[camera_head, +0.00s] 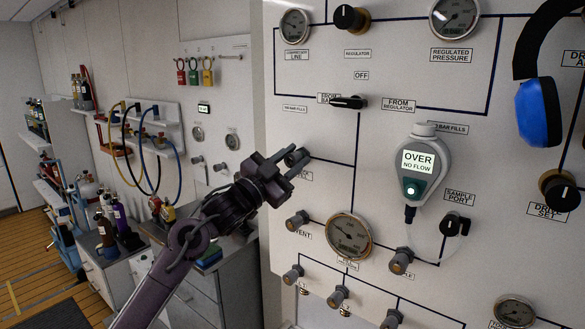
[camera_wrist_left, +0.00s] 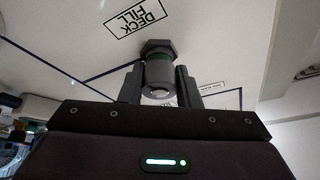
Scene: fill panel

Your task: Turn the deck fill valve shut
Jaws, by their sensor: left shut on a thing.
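The deck fill valve (camera_head: 298,156) is a small dark knob on the white panel, left of centre in the head view and partly covered by my gripper. In the left wrist view the deck fill valve (camera_wrist_left: 159,70) is a grey knob with a green band and a hex base, beside the upside-down DECK FILL label (camera_wrist_left: 137,14). My left gripper (camera_head: 287,163) reaches up to it from the lower left. Its fingers (camera_wrist_left: 160,88) stand on either side of the knob, shut on it. My right gripper is not in view.
Below are the vent knob (camera_head: 297,221), a round gauge (camera_head: 348,237) and more small knobs. A grey handheld meter (camera_head: 423,170) reading "OVER NO FLOW" hangs to the right. Blue ear defenders (camera_head: 538,112) hang at the far right. Shelves with bottles and hoses line the left wall.

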